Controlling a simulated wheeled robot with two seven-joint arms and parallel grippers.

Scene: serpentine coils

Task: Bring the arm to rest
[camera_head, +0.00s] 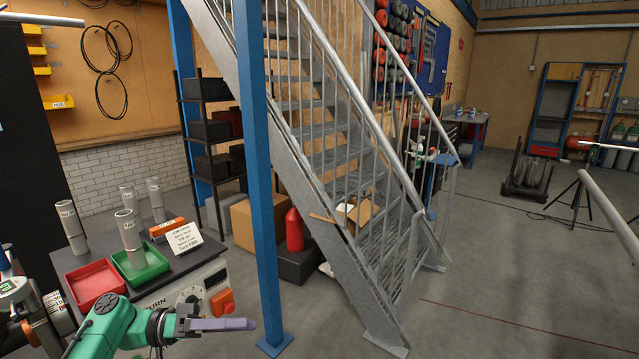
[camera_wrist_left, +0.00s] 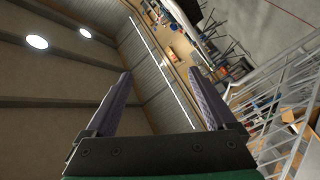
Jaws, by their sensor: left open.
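My left gripper (camera_head: 222,324) is at the bottom of the head view, in front of the dark bench (camera_head: 205,262) and right of its trays. Its purple fingers point to the right and overlap in this view. In the left wrist view the two fingers (camera_wrist_left: 162,92) stand wide apart with nothing between them, so it is open and empty. The green and black forearm reaches in from the lower left. My right gripper is in neither view.
The bench holds a red tray (camera_head: 93,291), a green tray (camera_head: 152,268) with a grey cylinder (camera_head: 129,236) in it, more grey cylinders and a label card (camera_head: 184,237). A blue post (camera_head: 259,180) and metal stairs (camera_head: 330,190) stand to the right. Open floor lies beyond.

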